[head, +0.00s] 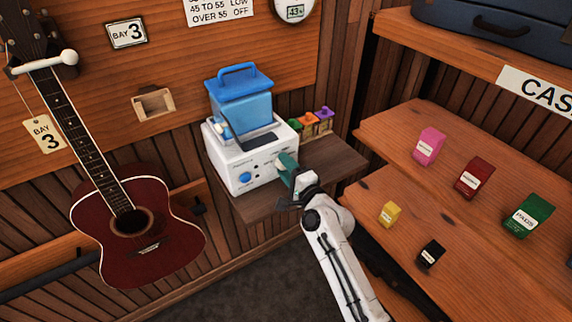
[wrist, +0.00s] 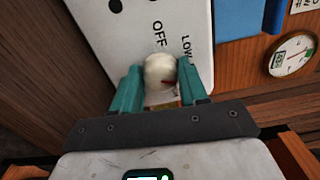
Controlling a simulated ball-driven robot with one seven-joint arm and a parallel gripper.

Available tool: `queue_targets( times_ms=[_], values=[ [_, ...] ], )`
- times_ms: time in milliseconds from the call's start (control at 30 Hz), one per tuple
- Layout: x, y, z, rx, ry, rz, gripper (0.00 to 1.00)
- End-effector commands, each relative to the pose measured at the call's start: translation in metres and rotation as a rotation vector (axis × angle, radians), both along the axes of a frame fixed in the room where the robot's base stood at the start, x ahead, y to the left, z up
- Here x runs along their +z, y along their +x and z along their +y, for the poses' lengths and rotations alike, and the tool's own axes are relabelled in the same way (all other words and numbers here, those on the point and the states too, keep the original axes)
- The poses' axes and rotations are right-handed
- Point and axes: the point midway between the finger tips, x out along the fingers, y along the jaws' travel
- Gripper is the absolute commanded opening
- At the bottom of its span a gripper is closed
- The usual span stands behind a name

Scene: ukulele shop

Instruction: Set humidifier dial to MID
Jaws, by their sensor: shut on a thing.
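The white humidifier (head: 230,160) with a blue water tank (head: 240,105) stands on a wooden shelf. My gripper (head: 287,168) is at the right end of its front panel and hides the dial in the head view. In the wrist view the teal fingers are shut on a round cream dial (wrist: 160,70), one on each side. A red mark shows on the dial's lower right in that view. The printed words OFF (wrist: 159,35) and LOW (wrist: 187,49) show beside the dial. I see no MID label; the mark's setting cannot be told.
A red guitar (head: 135,235) hangs at left. Shelves with small boxes (head: 474,178) are at right. A wall gauge (head: 294,11) reads 43%. A partly cut-off sign (head: 220,10) lists LOW and OFF.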

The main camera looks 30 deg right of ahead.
Motion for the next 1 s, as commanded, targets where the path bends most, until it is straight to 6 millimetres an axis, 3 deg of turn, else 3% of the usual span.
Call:
queue_targets(
  times_ms=[733, 767, 1000],
  values=[
    [-0.0012, -0.0003, -0.0012, -0.002, 0.090, 0.002, 0.13],
    [-0.0012, -0.0004, -0.0012, -0.002, 0.090, 0.002, 0.45],
    [-0.0007, -0.0002, -0.0007, -0.001, 0.089, 0.001, 0.68]
  ],
)
